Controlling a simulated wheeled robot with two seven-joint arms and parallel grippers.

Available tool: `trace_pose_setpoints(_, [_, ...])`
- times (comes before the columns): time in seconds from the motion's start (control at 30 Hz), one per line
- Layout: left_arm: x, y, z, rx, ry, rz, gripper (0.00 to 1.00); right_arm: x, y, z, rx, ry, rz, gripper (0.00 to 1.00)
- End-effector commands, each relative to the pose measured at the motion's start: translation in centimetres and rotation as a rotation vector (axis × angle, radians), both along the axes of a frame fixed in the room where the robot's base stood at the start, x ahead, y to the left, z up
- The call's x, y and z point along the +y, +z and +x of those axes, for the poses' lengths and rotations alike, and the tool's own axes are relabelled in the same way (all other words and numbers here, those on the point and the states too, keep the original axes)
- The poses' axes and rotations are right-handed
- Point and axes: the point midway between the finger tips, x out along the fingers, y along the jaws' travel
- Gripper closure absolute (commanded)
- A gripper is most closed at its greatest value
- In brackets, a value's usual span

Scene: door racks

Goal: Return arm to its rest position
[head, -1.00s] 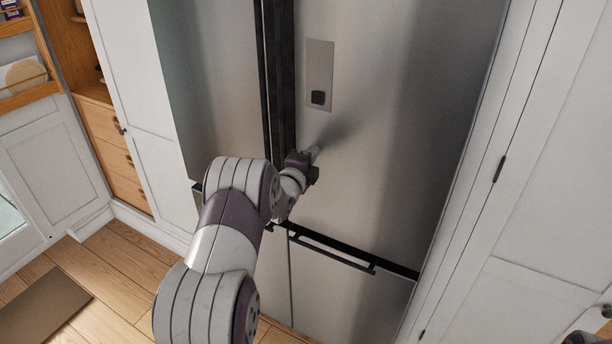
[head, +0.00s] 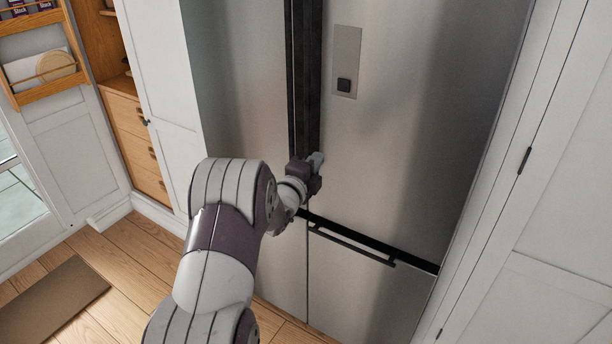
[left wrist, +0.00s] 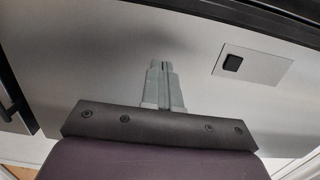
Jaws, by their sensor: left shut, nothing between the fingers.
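My left arm reaches in from the bottom left of the head view toward a steel fridge (head: 400,130). My left gripper (head: 318,160) is in front of the fridge doors, near the dark vertical strip (head: 305,80) between them. In the left wrist view its two grey fingers (left wrist: 162,68) are together with nothing between them. The fridge surface (left wrist: 110,50) fills the background there. I cannot tell whether the fingertips touch it. My right gripper is not in view.
A dispenser panel (head: 346,62) is on the right fridge door. A black drawer handle (head: 350,245) runs below the doors. White cabinets (head: 545,190) stand close on the right. A wooden rack (head: 40,60) is at top left. The wooden floor (head: 130,260) has a brown mat (head: 50,300).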

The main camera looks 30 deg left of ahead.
Motion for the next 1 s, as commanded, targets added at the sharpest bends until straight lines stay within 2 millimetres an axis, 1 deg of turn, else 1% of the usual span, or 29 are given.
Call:
trace_pose_setpoints(0.03, [0.0,-0.2,-1.0,0.000,0.002,0.000,1.00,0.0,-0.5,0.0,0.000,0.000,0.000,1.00])
trace_pose_setpoints(0.1, [0.1,-0.1,-2.1,-0.001,0.002,0.000,1.00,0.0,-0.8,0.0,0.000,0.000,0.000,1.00])
trace_pose_setpoints(0.2, [0.1,-0.1,-3.1,0.000,0.001,0.000,1.00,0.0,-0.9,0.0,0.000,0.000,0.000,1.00])
trace_pose_setpoints(0.4, [0.0,0.0,-3.6,0.001,0.000,-0.002,1.00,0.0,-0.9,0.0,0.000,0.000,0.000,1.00])
trace_pose_setpoints(0.47, [0.1,-0.1,-3.6,0.002,0.001,-0.033,1.00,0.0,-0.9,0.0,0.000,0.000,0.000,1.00])
trace_pose_setpoints(0.5, [0.3,-0.9,-3.6,0.034,0.016,-0.097,1.00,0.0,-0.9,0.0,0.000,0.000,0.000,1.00])
trace_pose_setpoints(0.53, [0.7,-2.2,-3.8,0.082,0.044,-0.174,1.00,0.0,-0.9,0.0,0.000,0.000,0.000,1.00])
trace_pose_setpoints(0.57, [1.0,-3.9,-4.4,0.144,0.085,-0.266,1.00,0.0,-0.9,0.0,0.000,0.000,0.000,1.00])
trace_pose_setpoints(0.6, [1.6,-6.5,-5.8,0.247,0.171,-0.420,1.00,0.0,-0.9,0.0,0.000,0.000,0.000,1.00])
trace_pose_setpoints(0.63, [1.8,-8.5,-7.4,0.335,0.263,-0.562,1.00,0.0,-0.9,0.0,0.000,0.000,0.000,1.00])
trace_pose_setpoints(0.67, [1.2,-10.4,-9.4,0.430,0.368,-0.717,1.00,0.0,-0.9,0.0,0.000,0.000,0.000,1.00])
trace_pose_setpoints(0.7, [-0.6,-12.4,-12.4,0.549,0.519,-0.909,1.00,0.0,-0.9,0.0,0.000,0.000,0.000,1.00])
trace_pose_setpoints(0.73, [-2.2,-13.3,-14.7,0.627,0.628,-1.027,1.00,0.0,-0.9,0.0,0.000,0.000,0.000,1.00])
trace_pose_setpoints(0.77, [-4.0,-14.0,-16.9,0.695,0.733,-1.124,1.00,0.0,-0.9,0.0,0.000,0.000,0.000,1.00])
trace_pose_setpoints(0.8, [-6.4,-14.4,-19.9,0.776,0.860,-1.221,1.00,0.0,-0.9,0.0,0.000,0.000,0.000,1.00])
trace_pose_setpoints(0.87, [-9.7,-14.4,-23.9,0.872,1.020,-1.312,1.00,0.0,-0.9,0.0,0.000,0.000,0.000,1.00])
trace_pose_setpoints(0.9, [-11.6,-14.2,-26.2,0.928,1.100,-1.343,1.00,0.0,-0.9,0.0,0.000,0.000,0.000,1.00])
trace_pose_setpoints(0.97, [-14.1,-13.6,-29.0,0.998,1.170,-1.352,1.00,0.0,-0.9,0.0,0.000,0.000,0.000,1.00])
trace_pose_setpoints(1.0, [-15.6,-13.0,-30.2,1.036,1.171,-1.339,1.00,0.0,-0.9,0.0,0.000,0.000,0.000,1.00])
